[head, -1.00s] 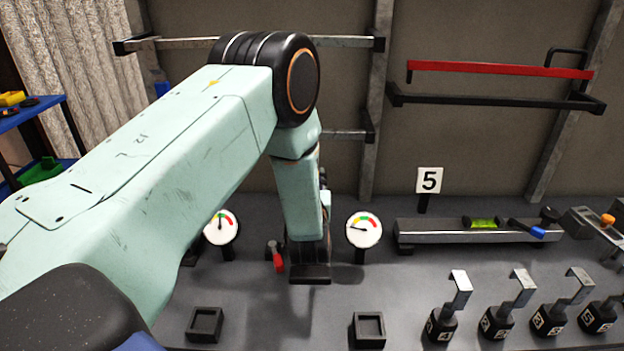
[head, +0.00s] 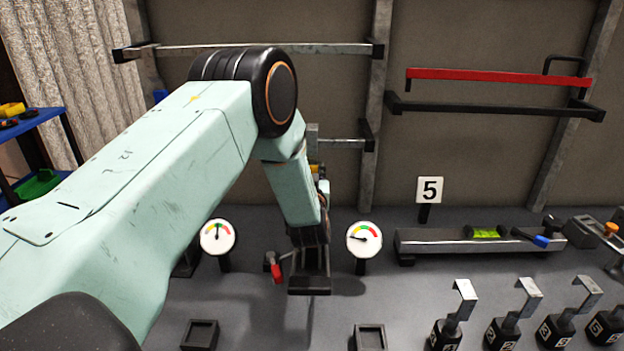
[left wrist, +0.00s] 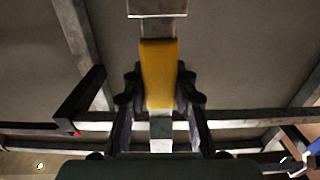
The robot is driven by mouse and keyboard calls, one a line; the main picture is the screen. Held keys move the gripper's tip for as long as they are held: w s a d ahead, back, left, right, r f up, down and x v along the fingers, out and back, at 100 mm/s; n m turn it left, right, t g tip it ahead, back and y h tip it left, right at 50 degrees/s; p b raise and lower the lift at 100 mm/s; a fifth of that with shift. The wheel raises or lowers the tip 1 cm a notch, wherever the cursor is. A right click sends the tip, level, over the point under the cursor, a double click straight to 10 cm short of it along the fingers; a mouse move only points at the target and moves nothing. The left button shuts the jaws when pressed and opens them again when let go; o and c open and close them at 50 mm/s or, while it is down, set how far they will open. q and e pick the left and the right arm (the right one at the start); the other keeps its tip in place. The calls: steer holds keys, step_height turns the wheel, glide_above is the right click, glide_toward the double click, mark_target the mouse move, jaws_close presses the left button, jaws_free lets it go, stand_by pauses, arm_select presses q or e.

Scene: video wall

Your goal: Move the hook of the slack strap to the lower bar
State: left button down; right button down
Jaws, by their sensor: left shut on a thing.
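My left gripper (left wrist: 160,95) is shut on a yellow piece (left wrist: 160,72), which I take to be the grip of the strap hook. Bare metal (left wrist: 160,128) shows at both ends of it. In the head view a sliver of the yellow piece (head: 314,168) shows right of my forearm, with a grey metal block (head: 313,133) above it. That block is at the visible left end of the lower bar (head: 345,144); I cannot tell whether they touch. The upper bar (head: 220,49) runs above. My arm hides most of the gripper and strap. My right gripper is out of view.
Two round gauges (head: 217,237) (head: 364,239) stand on the bench on either side of my wrist. A red-handled lever (head: 276,271) is close left of it.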

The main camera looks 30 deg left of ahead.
arm_select(q)
steer(key=shift+w+a+f+b, duration=0.25)
steer(key=shift+w+f+b, duration=0.15)
steer(key=shift+f+b, duration=0.25)
steer(key=shift+w+a+f+b, duration=0.2)
steer(key=shift+w+f+b, duration=0.15)
steer(key=shift+f+b, duration=0.3)
steer(key=c, duration=1)
jaws_free()
